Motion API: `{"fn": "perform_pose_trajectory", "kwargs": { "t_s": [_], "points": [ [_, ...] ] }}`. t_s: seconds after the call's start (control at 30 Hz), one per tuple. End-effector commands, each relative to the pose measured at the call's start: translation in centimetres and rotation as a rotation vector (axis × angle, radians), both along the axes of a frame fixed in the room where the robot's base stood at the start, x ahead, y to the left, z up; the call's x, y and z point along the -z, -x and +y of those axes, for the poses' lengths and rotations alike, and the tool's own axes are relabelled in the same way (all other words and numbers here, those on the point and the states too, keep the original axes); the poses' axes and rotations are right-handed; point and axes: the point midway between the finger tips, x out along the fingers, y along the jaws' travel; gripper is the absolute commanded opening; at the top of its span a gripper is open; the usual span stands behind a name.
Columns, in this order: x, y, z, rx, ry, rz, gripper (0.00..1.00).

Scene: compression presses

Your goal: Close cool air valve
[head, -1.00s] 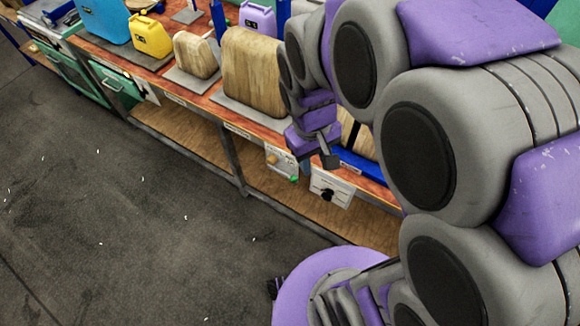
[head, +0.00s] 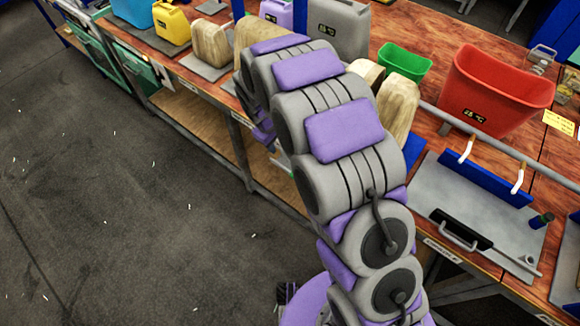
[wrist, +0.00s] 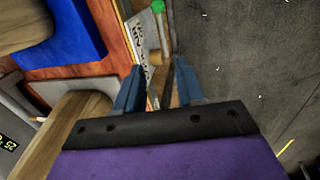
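My gripper (wrist: 160,88) shows in the wrist view with its two blue fingers apart and nothing visible between them. Past the fingertips, a white panel (wrist: 143,36) with dark printed letters sits on the bench's front edge. A small green knob (wrist: 157,5) shows at the top of the wrist view, beyond the fingers and apart from them. I cannot tell for sure which control is the cool air valve, or its setting. In the head view my arm hides the gripper and most of the valve panels.
The wooden bench (head: 205,84) carries a red bin (head: 498,92), a green bin (head: 404,65), a yellow canister (head: 172,23) and wooden blocks (head: 401,104). A press plate with a black handle (head: 460,231) is at right. The dark floor (head: 90,200) is clear at left.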

Motion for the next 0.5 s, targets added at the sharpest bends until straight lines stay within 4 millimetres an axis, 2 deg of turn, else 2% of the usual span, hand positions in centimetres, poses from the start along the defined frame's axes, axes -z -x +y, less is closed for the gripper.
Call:
{"fn": "perform_pose_trajectory", "kwargs": {
  "t_s": [0.1,0.27,0.5],
  "points": [
    [0.7,-0.1,0.5,-0.011,0.003,0.000,0.38],
    [1.7,-0.3,0.0,-0.009,0.001,0.000,0.38],
    [5.2,-0.8,-0.8,-0.009,-0.004,0.001,0.38]
  ]
}}
